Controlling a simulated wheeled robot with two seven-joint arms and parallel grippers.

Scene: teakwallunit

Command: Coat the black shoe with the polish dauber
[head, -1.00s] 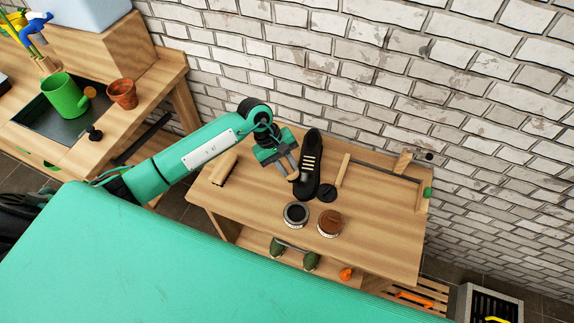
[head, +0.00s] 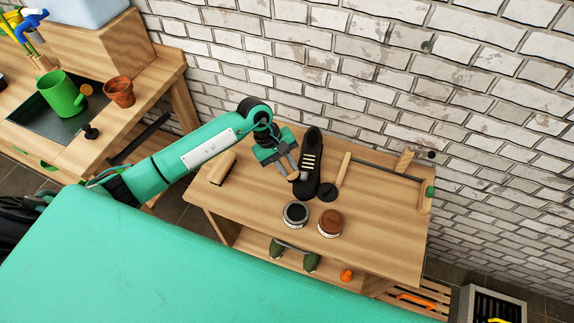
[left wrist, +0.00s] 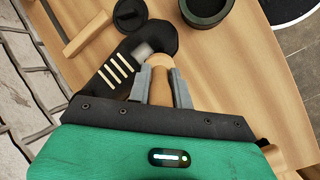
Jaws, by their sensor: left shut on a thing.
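The black shoe (head: 313,150) with pale lace bars lies on the wooden bench, and it also shows in the left wrist view (left wrist: 108,82). My left gripper (head: 291,174) is at the shoe's left side, near its lower end. In the left wrist view my left gripper (left wrist: 161,88) is shut on a wooden-handled tool (left wrist: 162,75), which looks like the dauber. A pale grey tip (left wrist: 143,52) shows against or just over the shoe; whether it touches is unclear. A round black-headed tool (head: 328,192) with a wooden handle lies right of the shoe. My right gripper is not seen.
A wooden block-like piece (head: 223,167) lies at the bench's left. The bench's right front is clear. A brick wall rises behind.

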